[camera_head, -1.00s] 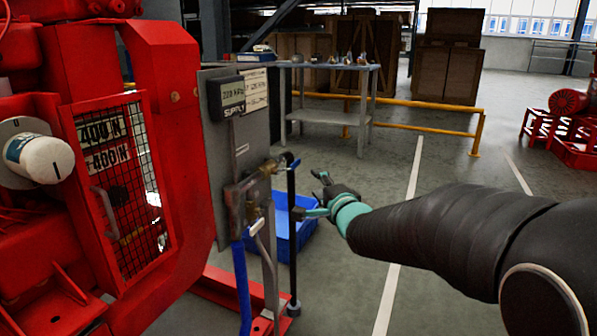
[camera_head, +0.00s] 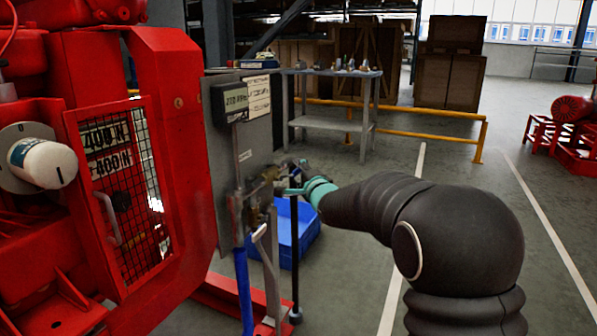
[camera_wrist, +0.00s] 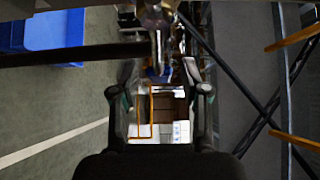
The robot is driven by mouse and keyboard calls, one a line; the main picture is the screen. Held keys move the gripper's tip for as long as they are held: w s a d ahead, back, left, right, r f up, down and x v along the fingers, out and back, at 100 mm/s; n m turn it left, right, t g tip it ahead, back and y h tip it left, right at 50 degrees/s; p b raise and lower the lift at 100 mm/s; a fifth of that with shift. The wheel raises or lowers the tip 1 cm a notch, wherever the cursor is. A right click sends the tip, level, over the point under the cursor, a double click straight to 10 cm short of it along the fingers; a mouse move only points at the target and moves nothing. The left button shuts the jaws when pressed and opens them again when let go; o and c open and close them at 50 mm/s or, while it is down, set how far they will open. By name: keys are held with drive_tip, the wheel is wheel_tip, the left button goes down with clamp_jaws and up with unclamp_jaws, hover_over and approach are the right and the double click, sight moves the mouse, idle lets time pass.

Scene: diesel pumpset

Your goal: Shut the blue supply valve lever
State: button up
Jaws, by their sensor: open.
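The supply valve is brass (camera_head: 262,188) and sits on the pipework at the panel's right edge, partly behind my gripper. My gripper (camera_head: 290,178) is at the valve, its teal-jointed fingers pointing left at it. In the wrist view my gripper (camera_wrist: 162,82) is open, with one finger on each side. A small blue piece (camera_wrist: 158,72), which looks like the valve lever's grip, shows between the fingers with metal fittings above it. I cannot tell whether either finger touches it. In the head view the lever is hidden by my gripper.
A grey panel (camera_head: 235,150) carries a supply gauge (camera_head: 233,101). A red guarded machine (camera_head: 185,150) stands left. A dark upright post (camera_head: 295,250) stands just below my gripper. A blue bin (camera_head: 306,236) is on the floor behind. Floor to the right is open.

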drive_tip(key=shift+w+a, duration=0.2)
drive_tip(key=shift+w, duration=0.2)
clamp_jaws()
drive_tip(key=shift+w+d, duration=0.1)
drive_tip(key=shift+d, duration=0.05)
